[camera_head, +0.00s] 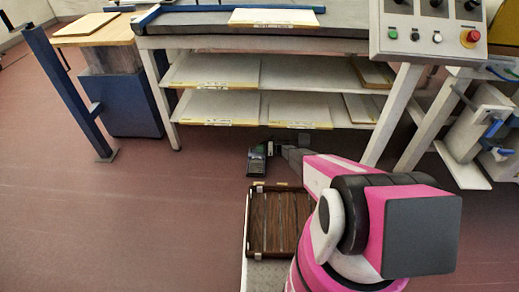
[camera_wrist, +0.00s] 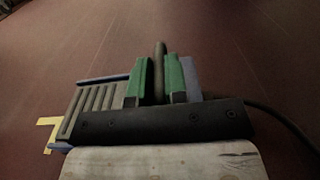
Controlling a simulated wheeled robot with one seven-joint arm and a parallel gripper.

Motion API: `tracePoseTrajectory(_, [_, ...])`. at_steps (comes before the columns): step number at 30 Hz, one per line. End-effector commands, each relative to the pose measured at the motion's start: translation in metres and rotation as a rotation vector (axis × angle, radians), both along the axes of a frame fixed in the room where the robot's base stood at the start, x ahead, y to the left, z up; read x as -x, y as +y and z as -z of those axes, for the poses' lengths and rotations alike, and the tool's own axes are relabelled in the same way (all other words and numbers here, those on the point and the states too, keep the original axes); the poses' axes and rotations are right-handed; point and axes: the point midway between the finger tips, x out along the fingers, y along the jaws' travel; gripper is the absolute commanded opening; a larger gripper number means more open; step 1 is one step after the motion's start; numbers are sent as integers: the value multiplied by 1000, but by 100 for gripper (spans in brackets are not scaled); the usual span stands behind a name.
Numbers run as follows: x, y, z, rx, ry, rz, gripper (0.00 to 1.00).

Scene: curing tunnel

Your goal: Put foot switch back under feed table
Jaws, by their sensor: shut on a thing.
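The foot switch (camera_head: 256,165) is a small dark block in the head view, just in front of the shelved table (camera_head: 212,75), which looks like the feed table. In the wrist view the foot switch (camera_wrist: 92,104) shows a grey ribbed pedal and blue edges. My gripper (camera_wrist: 160,82) has its green fingers shut on a dark upright part of the foot switch. In the head view my gripper (camera_head: 269,148) is small and partly hidden by my arm. A dark cable (camera_wrist: 285,122) runs off to the right. I cannot tell whether the switch touches the floor.
A yellow mark (camera_wrist: 48,122) lies on the floor left of the switch. The table's lower shelves hold pale boards (camera_head: 222,105). Its white leg (camera_head: 392,115) stands to the right. A blue post (camera_head: 65,92) stands at left. Red floor (camera_head: 130,215) is clear at left.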

Motion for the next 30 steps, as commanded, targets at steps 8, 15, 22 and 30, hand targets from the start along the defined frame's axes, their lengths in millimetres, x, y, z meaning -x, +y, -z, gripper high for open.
tracePoseTrajectory(8, [0,0,1,0,0,0,39])
tracePoseTrajectory(15, [0,-3,-2,0,0,1,39])
tracePoseTrajectory(22, [1,-40,-2,1,0,2,39])
tracePoseTrajectory(30, [3,-92,-2,0,0,2,39])
